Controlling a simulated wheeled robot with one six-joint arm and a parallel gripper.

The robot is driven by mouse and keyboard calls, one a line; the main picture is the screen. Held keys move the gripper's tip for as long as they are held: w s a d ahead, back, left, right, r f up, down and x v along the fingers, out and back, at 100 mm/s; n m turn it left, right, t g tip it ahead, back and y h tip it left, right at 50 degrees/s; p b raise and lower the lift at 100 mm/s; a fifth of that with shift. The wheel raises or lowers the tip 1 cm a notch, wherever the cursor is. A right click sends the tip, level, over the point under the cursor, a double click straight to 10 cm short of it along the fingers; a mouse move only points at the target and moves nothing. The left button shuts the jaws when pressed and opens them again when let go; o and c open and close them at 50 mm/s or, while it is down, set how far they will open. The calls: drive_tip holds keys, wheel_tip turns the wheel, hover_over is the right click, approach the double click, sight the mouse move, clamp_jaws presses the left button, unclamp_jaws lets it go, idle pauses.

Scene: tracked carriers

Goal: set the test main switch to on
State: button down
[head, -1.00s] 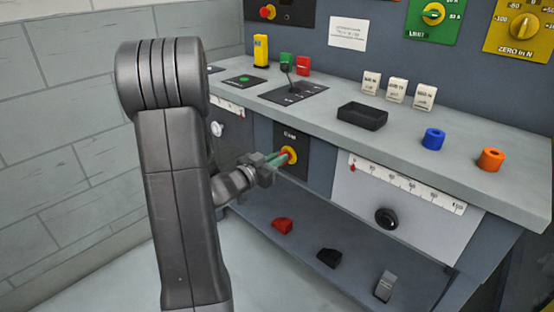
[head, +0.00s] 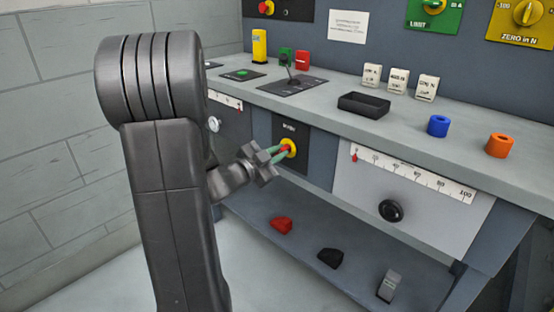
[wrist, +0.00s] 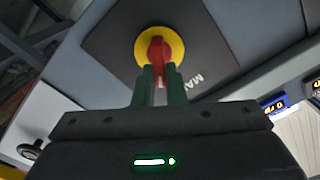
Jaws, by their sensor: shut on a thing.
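The main switch is a red handle (wrist: 157,50) on a yellow disc (wrist: 139,50), set in a dark plate (wrist: 205,50) lettered "MAIN", partly covered by a finger. In the head view the yellow disc (head: 291,142) shows on the dark plate (head: 309,146) in the bench front. My gripper (head: 284,150) reaches it from the left. Its green fingers are shut on the red handle, one on each side. In the wrist view the plate and lettering look turned relative to my gripper (wrist: 160,75).
Another red and yellow switch (head: 266,8) is on the back panel. A lower shelf (head: 300,255) juts out below, with a red piece (head: 282,226) and a black piece (head: 330,258).

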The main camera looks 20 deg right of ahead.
drive_tip(key=m+b, duration=0.1)
drive_tip(key=m, duration=0.1)
drive_tip(key=m+b, duration=0.2)
drive_tip(key=m, duration=0.1)
drive_tip(key=shift+s+f+m, duration=0.2)
drive_tip(key=shift+f+m, duration=0.1)
drive_tip(key=m, duration=0.4)
drive_tip(key=shift+f+m, duration=0.2)
drive_tip(key=shift+m, duration=0.5)
drive_tip(key=c, duration=1.5)
unclamp_jaws()
drive_tip(key=p+v, duration=0.3)
drive_tip(key=v, duration=1)
drive_tip(key=shift+s+a, duration=0.15)
drive_tip(key=shift+a, duration=0.2)
